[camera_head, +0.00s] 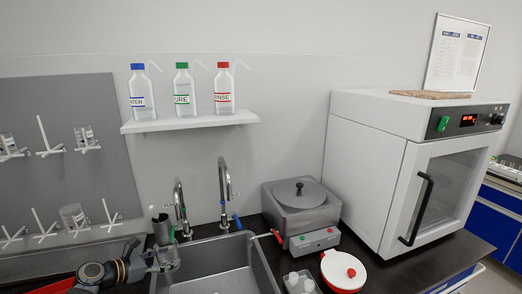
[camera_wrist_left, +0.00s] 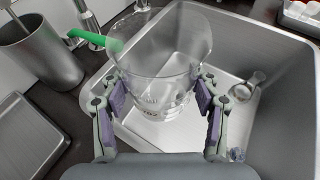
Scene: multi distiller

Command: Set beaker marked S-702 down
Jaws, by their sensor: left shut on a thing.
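A clear glass beaker (camera_wrist_left: 160,55) is between the fingers of my left gripper (camera_wrist_left: 160,96) in the left wrist view. The purple-padded fingers are shut on its sides. Dark print shows low on the glass, but I cannot read it as S-702. The beaker looks empty and is over the sink's left part. In the head view my left gripper (camera_head: 163,259) is at the left end of the sink, and the beaker is hard to make out there. My right gripper is not in view.
The grey sink (camera_head: 262,262) has taps (camera_head: 222,190) behind it. A bath with a lid (camera_head: 300,205) and a red-and-white pot (camera_head: 343,270) are to the right. A pegboard (camera_head: 60,115) holds glassware.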

